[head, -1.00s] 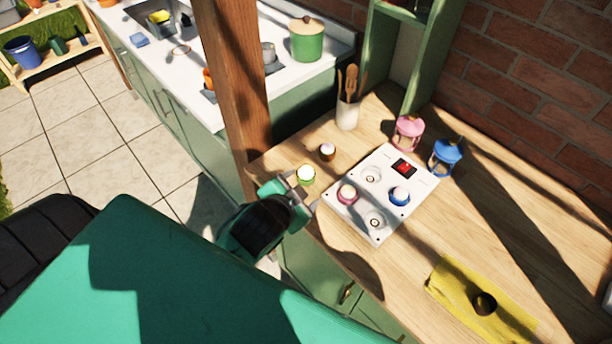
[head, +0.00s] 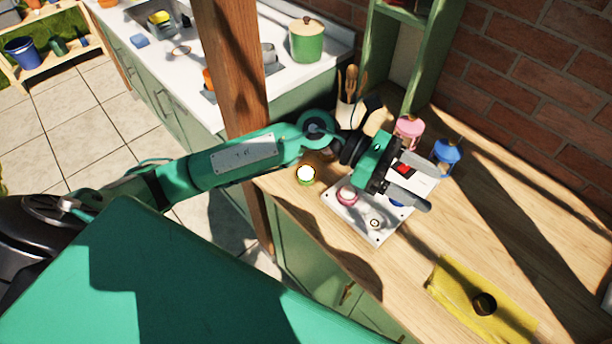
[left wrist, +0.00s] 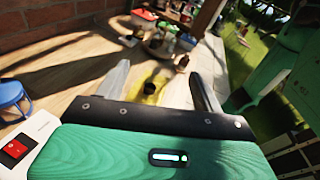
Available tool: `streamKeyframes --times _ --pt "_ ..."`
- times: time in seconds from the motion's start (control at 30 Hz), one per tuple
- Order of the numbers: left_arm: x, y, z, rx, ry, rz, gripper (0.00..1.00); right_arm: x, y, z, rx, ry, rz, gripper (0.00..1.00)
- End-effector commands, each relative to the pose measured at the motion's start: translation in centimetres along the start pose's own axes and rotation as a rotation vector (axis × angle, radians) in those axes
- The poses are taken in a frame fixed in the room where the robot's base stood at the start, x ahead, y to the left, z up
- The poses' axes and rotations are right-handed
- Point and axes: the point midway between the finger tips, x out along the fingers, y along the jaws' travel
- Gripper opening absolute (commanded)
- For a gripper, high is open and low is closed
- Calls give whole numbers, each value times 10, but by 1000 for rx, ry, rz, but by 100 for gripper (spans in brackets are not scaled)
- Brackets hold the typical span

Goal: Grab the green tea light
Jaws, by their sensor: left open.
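The green tea light (head: 306,175), with a pale top, stands on the wooden table (head: 420,285) near its left edge in the head view. My left gripper (head: 425,189) is open and empty, above the right part of the white panel (head: 360,222), to the right of the tea light. In the left wrist view its two fingers (left wrist: 160,92) are spread apart. The green tea light does not show in the left wrist view. My right gripper is in no view.
A pink tea light (head: 346,195) sits on the panel; a blue one (head: 397,202) is mostly hidden under my gripper. Pink (head: 408,130) and blue lanterns (head: 447,156) stand behind. A yellow cloth (head: 470,305) lies at the front right. A wooden post (head: 235,90) rises left of the table.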

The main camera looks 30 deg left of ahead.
Motion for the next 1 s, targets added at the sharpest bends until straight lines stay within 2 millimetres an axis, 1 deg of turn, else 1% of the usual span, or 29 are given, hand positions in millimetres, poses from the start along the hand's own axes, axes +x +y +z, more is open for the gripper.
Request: streamKeyframes --times 0.03,0.07,0.1,0.17,0.2,0.27,0.3,0.37,0.4,0.5,0.6,0.7,0.77,0.87,1.0 --pt "-7 7 -15 81 128 -15 69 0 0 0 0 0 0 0" --pt "-13 10 -26 128 208 -26 69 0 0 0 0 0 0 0" --pt "-22 16 -40 186 316 -41 69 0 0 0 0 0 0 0" --pt "-42 27 -59 263 481 -61 69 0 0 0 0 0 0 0" --pt "-57 35 -71 307 591 -73 69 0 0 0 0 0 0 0" --pt "-84 48 -85 361 755 -90 69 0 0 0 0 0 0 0" --pt "-104 57 -91 388 858 -99 69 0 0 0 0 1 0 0" --pt "-134 68 -98 416 1003 -111 69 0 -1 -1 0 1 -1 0" --pt "-153 74 -101 428 1090 -119 69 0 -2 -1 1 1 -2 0" --pt "-194 86 -102 434 1266 -134 69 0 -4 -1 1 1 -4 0" --pt "-222 92 -100 430 1380 -142 69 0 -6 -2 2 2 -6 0" --pt "-236 94 -101 420 1438 -148 69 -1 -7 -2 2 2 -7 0" --pt "-239 95 -105 416 1451 -152 69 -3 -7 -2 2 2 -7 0" --pt "-237 97 -121 414 1454 -155 69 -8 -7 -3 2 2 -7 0" --pt "-234 101 -148 414 1452 -153 69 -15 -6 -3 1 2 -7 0"
